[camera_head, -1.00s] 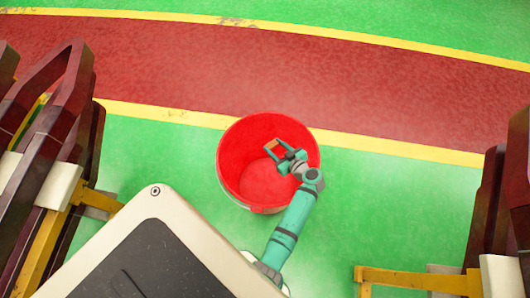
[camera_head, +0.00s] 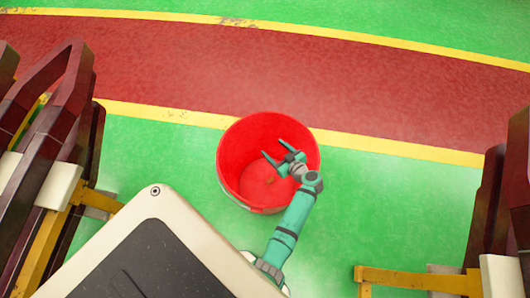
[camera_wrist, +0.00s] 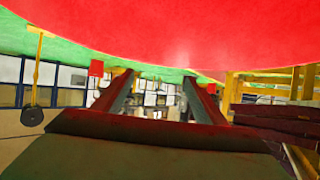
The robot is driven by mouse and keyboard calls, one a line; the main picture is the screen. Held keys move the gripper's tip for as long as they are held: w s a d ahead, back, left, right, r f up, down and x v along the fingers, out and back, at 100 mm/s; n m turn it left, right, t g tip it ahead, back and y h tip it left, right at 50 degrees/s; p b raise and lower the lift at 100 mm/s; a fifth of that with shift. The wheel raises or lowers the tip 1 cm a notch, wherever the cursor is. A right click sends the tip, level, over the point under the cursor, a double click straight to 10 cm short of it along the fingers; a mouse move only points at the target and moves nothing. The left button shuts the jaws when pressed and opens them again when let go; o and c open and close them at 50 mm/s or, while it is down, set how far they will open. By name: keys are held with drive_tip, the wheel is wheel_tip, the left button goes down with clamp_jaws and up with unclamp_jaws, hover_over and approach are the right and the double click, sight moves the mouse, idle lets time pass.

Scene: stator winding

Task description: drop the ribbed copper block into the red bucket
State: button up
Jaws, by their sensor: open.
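The red bucket (camera_head: 235,165) stands on the green floor in the middle of the head view, its mouth facing up. My gripper (camera_head: 273,148) is over the bucket's mouth, with its two teal fingers spread apart and nothing between them. A small brownish spot (camera_head: 270,181) shows inside the bucket below the fingers. It is likely the copper block, but it is too small to make out ribs or whether it rests on the bottom. In the wrist view the bucket's red surface (camera_wrist: 200,30) fills the top, and no block shows.
Dark red angular frames with yellow supports stand at the left (camera_head: 60,130) and right (camera_head: 490,220) edges. A red floor lane with yellow borders (camera_head: 330,75) runs behind the bucket. The green floor around the bucket is clear.

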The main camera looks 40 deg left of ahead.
drive_tip(key=v, duration=1.1)
drive_tip(key=shift+a, duration=0.1)
drive_tip(key=s+d+f+m+t+h, duration=0.3)
drive_tip(key=s+d+f+m+h, duration=0.1)
drive_tip(key=s+d+f+m, duration=0.25)
drive_tip(key=s+d+r+m+t+h, duration=0.3)
drive_tip(key=s+d+h, duration=0.1)
drive_tip(key=s+d, duration=0.35)
drive_tip(key=s+d+r+m+t+h, duration=0.1)
drive_tip(key=s+r, duration=0.3)
drive_tip(key=r, duration=0.5)
drive_tip(key=s+d+r+m+t+h, duration=0.2)
drive_tip(key=s+d+r+t, duration=0.1)
drive_tip(key=r, duration=0.6)
drive_tip(key=s+d+r+m+t+h, duration=0.1)
drive_tip(key=s+d+r+m+t, duration=0.1)
drive_tip(key=s+r, duration=0.3)
wheel_tip(320, 180, up, 4)
drive_tip(key=shift+d+r+m, duration=0.15)
drive_tip(key=shift+d+m, duration=0.15)
drive_tip(key=shift+m, duration=0.05)
drive_tip(key=shift+r, duration=0.4)
drive_tip(key=shift+c, duration=0.2)
